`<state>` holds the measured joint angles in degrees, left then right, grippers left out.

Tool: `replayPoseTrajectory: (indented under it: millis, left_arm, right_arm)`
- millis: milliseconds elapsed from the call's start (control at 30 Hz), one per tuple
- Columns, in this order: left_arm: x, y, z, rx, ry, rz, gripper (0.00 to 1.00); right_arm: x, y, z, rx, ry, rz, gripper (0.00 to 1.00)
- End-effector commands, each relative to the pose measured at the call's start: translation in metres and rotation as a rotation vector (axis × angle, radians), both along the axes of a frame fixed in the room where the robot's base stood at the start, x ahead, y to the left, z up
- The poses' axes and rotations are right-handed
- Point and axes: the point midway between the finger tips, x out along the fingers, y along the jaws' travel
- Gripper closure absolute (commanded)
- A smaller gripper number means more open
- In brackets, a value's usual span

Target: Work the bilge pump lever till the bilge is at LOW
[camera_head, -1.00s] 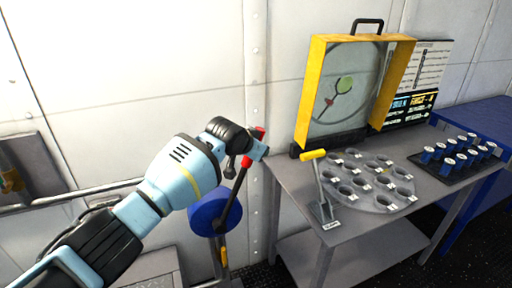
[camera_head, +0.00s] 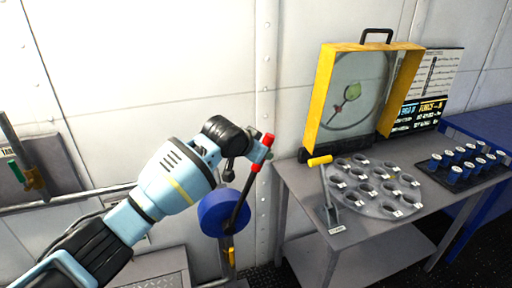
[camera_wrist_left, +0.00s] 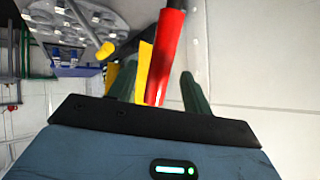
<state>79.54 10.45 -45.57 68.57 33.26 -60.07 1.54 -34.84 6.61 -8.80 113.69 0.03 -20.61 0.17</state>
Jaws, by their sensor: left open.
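The pump lever is a black rod with a red grip (camera_head: 262,155), rising from a blue drum (camera_head: 222,212) low by the wall. It leans to the right in the head view. My left gripper (camera_head: 254,158) is at the red grip. In the left wrist view the red grip (camera_wrist_left: 166,60) passes between the two dark fingers of my left gripper (camera_wrist_left: 158,88), with gaps beside it, so the fingers are open around it. A panel (camera_head: 38,165) at the far left edge is partly cut off, and its reading is not legible. My right gripper is not in view.
A grey table (camera_head: 300,205) stands to the right with a small yellow-handled lever (camera_head: 320,161), a round holed plate (camera_head: 378,187) and a yellow-framed case (camera_head: 318,100). Blue cylinders (camera_head: 455,173) sit in a black rack. A rail runs along the wall at left.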

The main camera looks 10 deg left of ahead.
Motion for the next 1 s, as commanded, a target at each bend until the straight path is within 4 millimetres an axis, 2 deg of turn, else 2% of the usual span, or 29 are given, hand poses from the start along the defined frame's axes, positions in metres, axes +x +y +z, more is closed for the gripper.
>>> replayPoseTrajectory:
  millis: [233, 1000]
  left_arm:
    - [-0.0113, 0.0049, 0.0093, 0.000, 0.000, 0.001, 0.51]
    - [-0.0120, 0.0052, 0.0088, 0.000, 0.001, 0.001, 0.51]
  right_arm:
    - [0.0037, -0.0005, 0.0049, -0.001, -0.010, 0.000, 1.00]
    - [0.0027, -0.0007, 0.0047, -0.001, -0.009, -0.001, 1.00]
